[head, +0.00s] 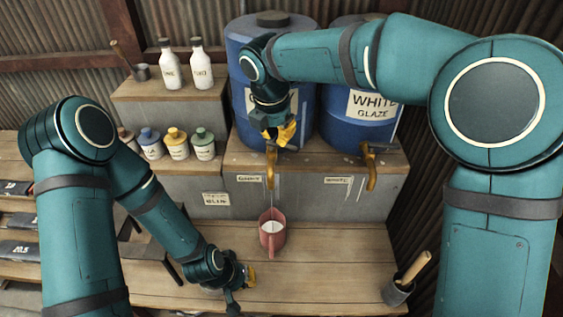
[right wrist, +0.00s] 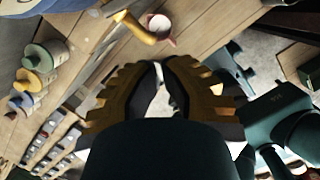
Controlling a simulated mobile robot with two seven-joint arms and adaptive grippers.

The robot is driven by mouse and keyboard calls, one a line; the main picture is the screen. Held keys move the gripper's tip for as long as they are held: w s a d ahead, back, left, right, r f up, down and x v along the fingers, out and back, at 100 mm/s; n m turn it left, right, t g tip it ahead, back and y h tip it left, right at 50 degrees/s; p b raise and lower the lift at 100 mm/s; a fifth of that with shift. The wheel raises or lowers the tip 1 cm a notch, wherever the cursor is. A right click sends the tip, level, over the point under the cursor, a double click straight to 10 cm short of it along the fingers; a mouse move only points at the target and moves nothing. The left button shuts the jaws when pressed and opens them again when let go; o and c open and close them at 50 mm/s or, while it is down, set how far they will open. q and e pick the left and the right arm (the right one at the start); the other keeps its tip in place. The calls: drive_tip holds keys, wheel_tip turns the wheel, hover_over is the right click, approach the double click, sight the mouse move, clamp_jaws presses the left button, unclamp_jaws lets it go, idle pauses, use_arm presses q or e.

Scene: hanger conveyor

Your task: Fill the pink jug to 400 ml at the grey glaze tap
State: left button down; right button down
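The pink jug (head: 279,240) stands upright on the bench below the grey glaze tap (head: 271,172), its handle facing the front. Pale liquid shows inside; its level against any marks cannot be read. A thin pale line, seemingly a stream, runs from the tap to the jug. My right gripper (head: 281,133) is at the top of the tap, partly hiding it. In the right wrist view its fingers (right wrist: 160,66) are nearly together with nothing clear between them; the tap (right wrist: 137,28) and jug (right wrist: 158,24) lie beyond. My left gripper (head: 243,280) is low, left of and in front of the jug, its fingers unclear.
A second tap (head: 371,168) hangs right, below the white glaze barrel (head: 345,130). Lidded jars (head: 177,145) and bottles (head: 198,66) stand at the back left.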

sight(283, 149)
use_arm(q)
drive_tip(key=shift+s, duration=0.4)
use_arm(e)
drive_tip(key=w+d+f+n, duration=0.1)
drive_tip(key=w+f, duration=0.4)
drive_tip(key=f, duration=0.5)
drive_tip(key=shift+d+n, duration=0.25)
drive_tip(key=shift+n, duration=0.65)
use_arm(q)
drive_tip(key=shift+a, duration=0.1)
use_arm(e)
drive_tip(key=shift+d, duration=0.15)
